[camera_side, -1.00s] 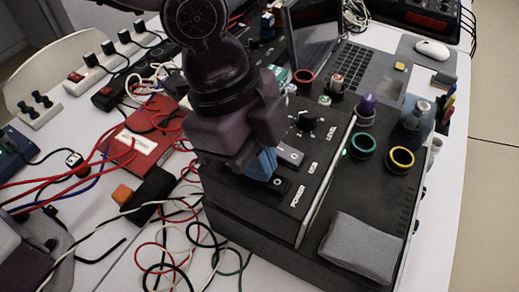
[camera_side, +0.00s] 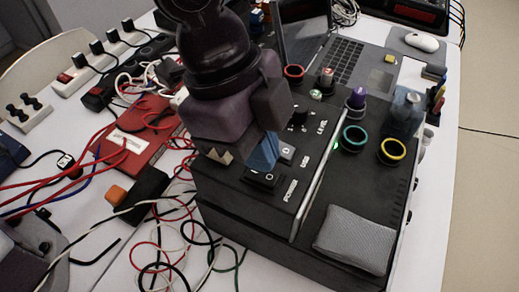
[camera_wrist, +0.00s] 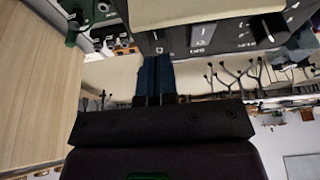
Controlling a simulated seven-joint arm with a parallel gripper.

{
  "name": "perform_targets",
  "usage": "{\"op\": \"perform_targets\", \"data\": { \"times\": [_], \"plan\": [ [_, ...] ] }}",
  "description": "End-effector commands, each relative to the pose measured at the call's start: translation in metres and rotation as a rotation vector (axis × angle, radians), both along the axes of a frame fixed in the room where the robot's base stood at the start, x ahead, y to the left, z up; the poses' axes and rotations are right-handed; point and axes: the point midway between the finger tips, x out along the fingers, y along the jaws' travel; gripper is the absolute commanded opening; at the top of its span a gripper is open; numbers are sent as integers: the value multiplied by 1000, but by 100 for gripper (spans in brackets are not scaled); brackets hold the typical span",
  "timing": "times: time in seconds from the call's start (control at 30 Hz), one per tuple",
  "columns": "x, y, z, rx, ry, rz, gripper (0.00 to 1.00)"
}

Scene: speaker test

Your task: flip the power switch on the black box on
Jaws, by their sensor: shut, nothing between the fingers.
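The black box (camera_side: 225,205) stands on the table with its sloped control panel facing up. Its power switch (camera_side: 264,179), beside the word POWER, is a dark rocker with a small white mark; its position is too small to tell. My gripper (camera_side: 264,160) has its blue fingers close together and empty, just behind and above the switch in the side view. Whether they touch it I cannot tell. In the wrist view the blue fingers (camera_wrist: 155,80) point at the panel edge near the power switch (camera_wrist: 158,40). A light grey USB switch (camera_side: 286,152) sits beside the fingers.
A knob (camera_side: 299,118), coloured ring sockets and a grey mesh pad (camera_side: 355,240) are on the box top. A small green light (camera_side: 336,146) glows. A laptop (camera_side: 345,65) stands behind. Loose cables (camera_side: 180,235) and a red box (camera_side: 140,135) crowd the left.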

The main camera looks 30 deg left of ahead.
Motion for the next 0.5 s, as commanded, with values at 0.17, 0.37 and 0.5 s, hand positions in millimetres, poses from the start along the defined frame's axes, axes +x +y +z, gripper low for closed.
{"op": "perform_targets", "data": {
  "times": [0.17, 0.37, 0.5],
  "plan": [
    [2, 10, 39, -4, -6, 4, 0],
    [1, 32, 78, -3, -6, 4, 0],
    [1, 44, 98, -2, -3, 2, 0]
  ]
}}
